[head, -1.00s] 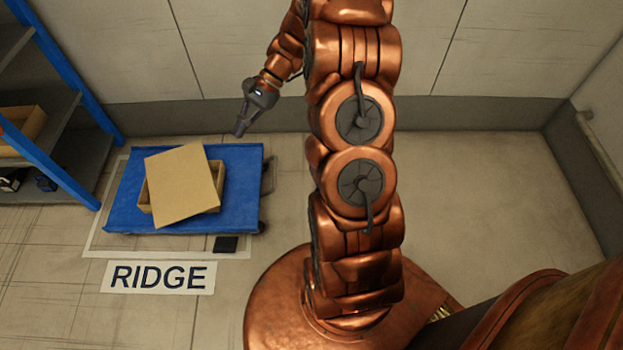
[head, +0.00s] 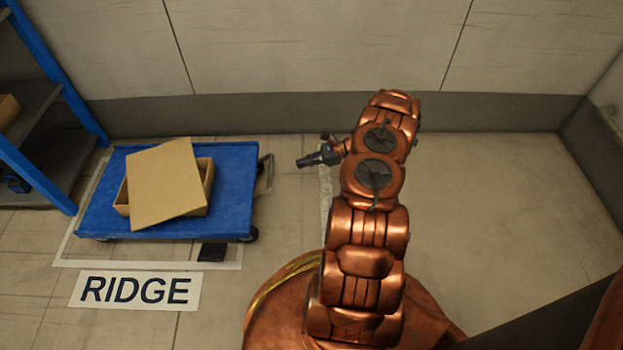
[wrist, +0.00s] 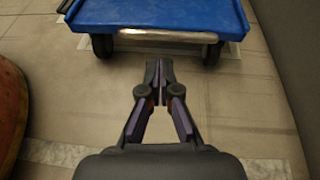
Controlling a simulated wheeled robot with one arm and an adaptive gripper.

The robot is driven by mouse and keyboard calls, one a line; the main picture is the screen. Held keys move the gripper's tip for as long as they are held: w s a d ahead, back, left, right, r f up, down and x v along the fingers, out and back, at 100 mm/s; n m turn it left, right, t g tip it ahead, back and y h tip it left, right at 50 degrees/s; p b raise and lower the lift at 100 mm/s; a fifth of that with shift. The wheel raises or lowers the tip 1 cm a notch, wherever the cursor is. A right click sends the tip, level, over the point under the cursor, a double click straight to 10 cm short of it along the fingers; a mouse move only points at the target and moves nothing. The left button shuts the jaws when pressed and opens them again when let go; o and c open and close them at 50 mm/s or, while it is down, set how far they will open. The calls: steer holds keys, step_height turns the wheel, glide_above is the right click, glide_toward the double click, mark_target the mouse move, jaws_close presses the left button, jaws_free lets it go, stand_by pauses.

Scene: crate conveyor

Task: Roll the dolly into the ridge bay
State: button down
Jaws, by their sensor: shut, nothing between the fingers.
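The dolly (head: 232,200) is a blue flat cart at the left of the head view, with dark wheels and a metal handle (head: 265,175) at its right end. It stands over the white-taped ridge bay (head: 130,264), behind the RIDGE sign (head: 138,290). Its right end hides most of the bay's right line, so I cannot tell whether it lies fully inside. My gripper (head: 303,161) is right of the handle, apart from it, pointing left. In the wrist view, my gripper's fingers (wrist: 159,68) are together and empty. The dolly's blue end (wrist: 160,14) and metal bar (wrist: 165,36) lie ahead of them.
An open cardboard box (head: 205,180) with a tilted cardboard sheet (head: 165,185) rests on the dolly. A small black pad (head: 212,252) lies at the bay's front right. A blue-framed shelf (head: 45,110) stands left, a wall (head: 320,50) behind. Floor (head: 480,200) at right is clear.

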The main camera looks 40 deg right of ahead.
step_height(320, 180, down, 5)
steer(key=s+d+m+b, duration=0.1)
steer(key=d, duration=0.1)
steer(key=w+a+b, duration=0.2)
steer(key=w+a, duration=0.4)
steer(key=a, duration=0.1)
steer(key=shift+w+a+t, duration=0.25)
steer(key=shift+a+t, duration=0.15)
